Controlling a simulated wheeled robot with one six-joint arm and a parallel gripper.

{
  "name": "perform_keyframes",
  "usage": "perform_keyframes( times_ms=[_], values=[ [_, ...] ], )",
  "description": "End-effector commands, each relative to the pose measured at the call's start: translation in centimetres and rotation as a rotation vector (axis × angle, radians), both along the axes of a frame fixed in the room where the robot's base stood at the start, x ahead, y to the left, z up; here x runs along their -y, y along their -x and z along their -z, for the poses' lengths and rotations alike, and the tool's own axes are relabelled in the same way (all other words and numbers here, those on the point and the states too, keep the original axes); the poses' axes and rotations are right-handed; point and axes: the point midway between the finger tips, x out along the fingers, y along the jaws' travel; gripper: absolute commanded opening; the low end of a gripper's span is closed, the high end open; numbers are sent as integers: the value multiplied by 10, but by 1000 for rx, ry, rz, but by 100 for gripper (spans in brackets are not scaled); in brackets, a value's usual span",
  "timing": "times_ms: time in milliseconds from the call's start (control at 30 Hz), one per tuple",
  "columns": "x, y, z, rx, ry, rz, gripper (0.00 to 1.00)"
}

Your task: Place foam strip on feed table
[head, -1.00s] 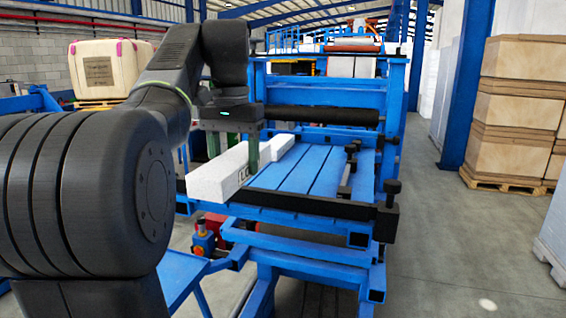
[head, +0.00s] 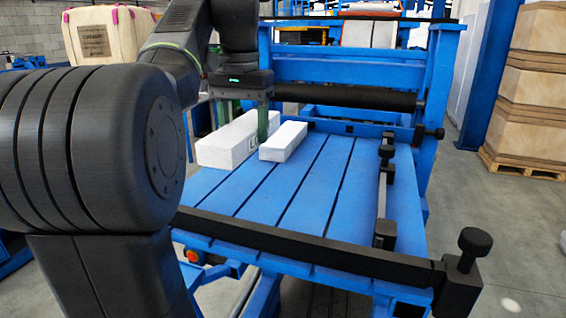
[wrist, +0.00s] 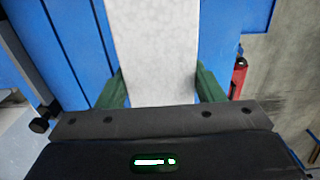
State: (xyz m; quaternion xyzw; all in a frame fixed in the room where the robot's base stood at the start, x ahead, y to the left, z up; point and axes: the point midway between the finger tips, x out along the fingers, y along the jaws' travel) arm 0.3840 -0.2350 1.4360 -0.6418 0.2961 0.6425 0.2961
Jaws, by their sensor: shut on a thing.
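My gripper (head: 240,118) is shut on a long white foam strip (head: 228,146) with dark lettering on its end. Its green fingers stand on both sides of the strip. The wrist view shows the strip (wrist: 155,45) between the fingers (wrist: 162,88). The held strip is over the left part of the blue slatted feed table (head: 305,190), low at its surface; I cannot tell whether it touches. A second, smaller white strip (head: 284,141) lies on the table just right of it, roughly parallel. My arm hides part of the table's left side.
A black bar (head: 310,250) crosses the table's front edge, with a knob (head: 475,242) at its right end. A black guide rail (head: 383,195) runs along the right side. A black roller (head: 345,101) spans the back. The table's middle is bare. Stacked boxes (head: 545,90) stand at right.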

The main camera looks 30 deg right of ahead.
Motion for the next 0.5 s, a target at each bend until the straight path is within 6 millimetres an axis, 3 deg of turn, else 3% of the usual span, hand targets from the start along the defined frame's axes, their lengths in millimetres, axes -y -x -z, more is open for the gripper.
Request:
perform_keyframes(
  times_ms=[200,500],
  values=[
    [-1,1,36,-3,-2,0,39],
    [-1,1,66,-3,-2,0,39]
  ],
)
